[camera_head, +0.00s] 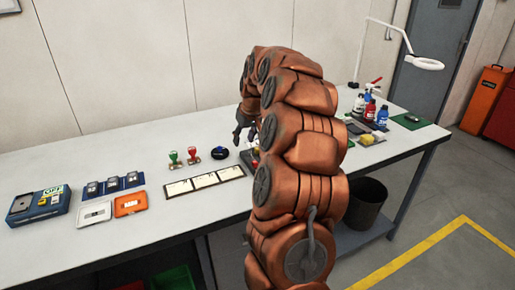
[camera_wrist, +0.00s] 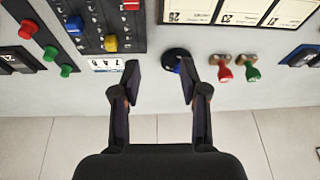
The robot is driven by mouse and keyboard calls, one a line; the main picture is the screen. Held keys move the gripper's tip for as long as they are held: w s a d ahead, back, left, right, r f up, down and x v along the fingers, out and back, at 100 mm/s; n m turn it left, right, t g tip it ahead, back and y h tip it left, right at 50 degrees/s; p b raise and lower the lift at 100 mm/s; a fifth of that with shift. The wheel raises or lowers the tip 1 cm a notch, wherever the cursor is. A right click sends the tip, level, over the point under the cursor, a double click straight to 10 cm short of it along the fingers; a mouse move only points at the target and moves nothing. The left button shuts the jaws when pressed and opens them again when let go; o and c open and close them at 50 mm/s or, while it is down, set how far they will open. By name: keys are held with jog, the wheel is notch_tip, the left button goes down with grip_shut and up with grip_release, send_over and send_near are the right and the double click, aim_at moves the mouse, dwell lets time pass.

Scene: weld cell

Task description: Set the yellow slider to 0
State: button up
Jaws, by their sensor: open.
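The yellow slider (camera_wrist: 110,43) shows in the wrist view on a dark panel (camera_wrist: 93,38) at the upper left. Its knob sits near the panel's lower edge in that picture. A blue slider knob (camera_wrist: 74,24) and a red one (camera_wrist: 130,5) are on the same panel. I cannot read the scale marks. My gripper (camera_wrist: 160,78) is open and empty, its fingers below and to the right of the yellow knob in the picture, apart from it.
A dark round holder with a blue part (camera_wrist: 175,58) shows near the right finger. Red (camera_wrist: 225,72) and green (camera_wrist: 251,72) stamps stand beside it. A white number card (camera_wrist: 105,64) is below the panel. Red and green knobs (camera_wrist: 51,53) are left. Bench (camera_head: 120,165) is clear at the back left.

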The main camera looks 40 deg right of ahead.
send_near(257, 148)
jog(key=f, duration=0.1)
jog(key=shift+m+h, duration=0.4)
jog(key=shift+w+a+p+x, duration=0.15)
jog(key=shift+p+x, duration=0.25)
jog(key=shift+x, duration=1.6)
jog(key=shift+w+a+p+x, duration=0.15)
jog(key=shift+p+x, duration=0.25)
jog(key=shift+x, duration=1.6)
jog(key=shift+d+r, duration=0.1)
grip_shut()
